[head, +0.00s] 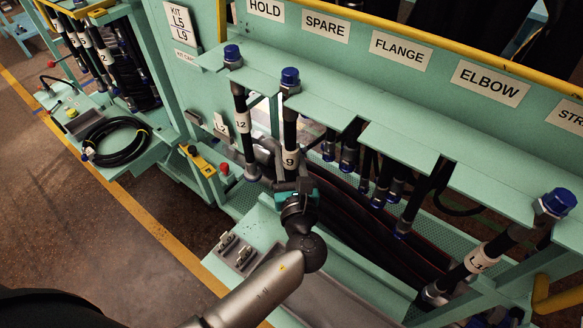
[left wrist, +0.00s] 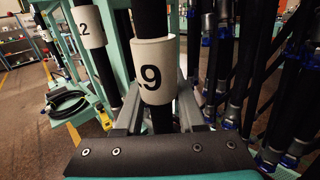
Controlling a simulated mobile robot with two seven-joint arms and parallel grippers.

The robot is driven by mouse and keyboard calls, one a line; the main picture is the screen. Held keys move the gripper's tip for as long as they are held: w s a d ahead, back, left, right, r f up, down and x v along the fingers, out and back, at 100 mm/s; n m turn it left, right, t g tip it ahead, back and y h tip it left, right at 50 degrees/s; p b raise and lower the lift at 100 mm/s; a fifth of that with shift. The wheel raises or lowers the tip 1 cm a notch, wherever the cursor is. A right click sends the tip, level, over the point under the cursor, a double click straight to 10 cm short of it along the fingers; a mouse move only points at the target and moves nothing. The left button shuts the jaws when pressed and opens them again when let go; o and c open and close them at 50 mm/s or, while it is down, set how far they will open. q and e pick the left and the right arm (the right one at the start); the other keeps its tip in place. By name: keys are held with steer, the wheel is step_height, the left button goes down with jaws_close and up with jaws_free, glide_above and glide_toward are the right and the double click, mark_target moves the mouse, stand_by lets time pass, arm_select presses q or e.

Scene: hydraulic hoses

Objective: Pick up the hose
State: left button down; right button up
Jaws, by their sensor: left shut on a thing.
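A black hose with a white label reading 9 (head: 290,157) hangs upright from the teal rack, with a blue cap (head: 290,76) on top above the shelf. Its label (left wrist: 155,72) fills the middle of the left wrist view. My left gripper (head: 285,183) is shut on this hose just below the label. In the left wrist view the grey fingers (left wrist: 160,118) stand on both sides of it. The hose's lower part is hidden behind my gripper. My right gripper is not in view.
A hose labelled 2 (head: 242,122) hangs close on the left. Several blue-ended hoses hang behind, and hose L1 (head: 480,260) stands at right. A coiled hose (head: 115,142) lies on a side table.

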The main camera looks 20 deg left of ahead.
arm_select(q)
steer(key=shift+r, duration=0.15)
steer(key=s+a, duration=0.3)
steer(key=s, duration=0.5)
steer(key=s+a, duration=0.3)
steer(key=s, duration=0.6)
steer(key=shift+r, duration=0.25)
steer(key=shift+w, duration=0.1)
stand_by(1.0)
